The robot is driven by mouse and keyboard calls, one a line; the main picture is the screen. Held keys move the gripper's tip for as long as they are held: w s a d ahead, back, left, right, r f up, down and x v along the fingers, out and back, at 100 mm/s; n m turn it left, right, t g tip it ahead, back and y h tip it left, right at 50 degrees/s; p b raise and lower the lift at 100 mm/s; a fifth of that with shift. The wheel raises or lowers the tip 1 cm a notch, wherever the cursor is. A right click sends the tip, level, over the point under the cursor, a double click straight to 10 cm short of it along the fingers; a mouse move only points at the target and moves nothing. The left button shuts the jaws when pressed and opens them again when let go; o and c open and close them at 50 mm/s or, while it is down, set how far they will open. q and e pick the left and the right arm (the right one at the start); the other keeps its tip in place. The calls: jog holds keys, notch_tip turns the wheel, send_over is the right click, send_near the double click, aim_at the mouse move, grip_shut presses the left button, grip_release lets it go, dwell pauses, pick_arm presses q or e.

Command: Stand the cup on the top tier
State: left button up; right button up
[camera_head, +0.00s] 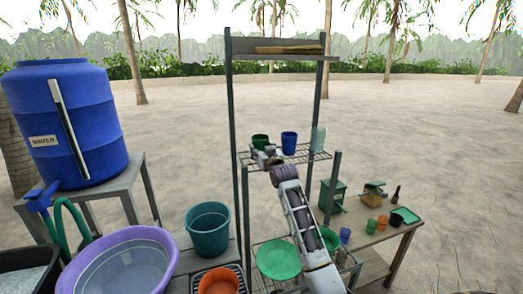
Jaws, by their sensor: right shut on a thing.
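My right arm reaches up from the bottom to the wire tier (285,157) of the metal rack. My right gripper (262,150) is small in the view and is shut on the dark green cup (260,140), which looks upright at the left end of that tier. Whether the cup's base touches the wires is hidden by the gripper. A blue cup (289,140) and a pale green glass (318,138) stand to its right on the same tier. My left gripper is not in view.
A higher shelf (290,57) holds a flat brown item. Rack posts (243,200) flank the wire tier. Below are a green plate (277,259), a teal bucket (208,230) and a purple basin (120,262). A blue water barrel (85,120) stands left; a side table (385,236) with small cups stands right.

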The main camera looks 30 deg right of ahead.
jog(key=shift+f, duration=0.1)
jog(key=o, duration=1)
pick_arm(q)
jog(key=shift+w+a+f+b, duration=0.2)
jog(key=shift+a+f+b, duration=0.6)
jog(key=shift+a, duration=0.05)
pick_arm(e)
jog(key=v, duration=1.2)
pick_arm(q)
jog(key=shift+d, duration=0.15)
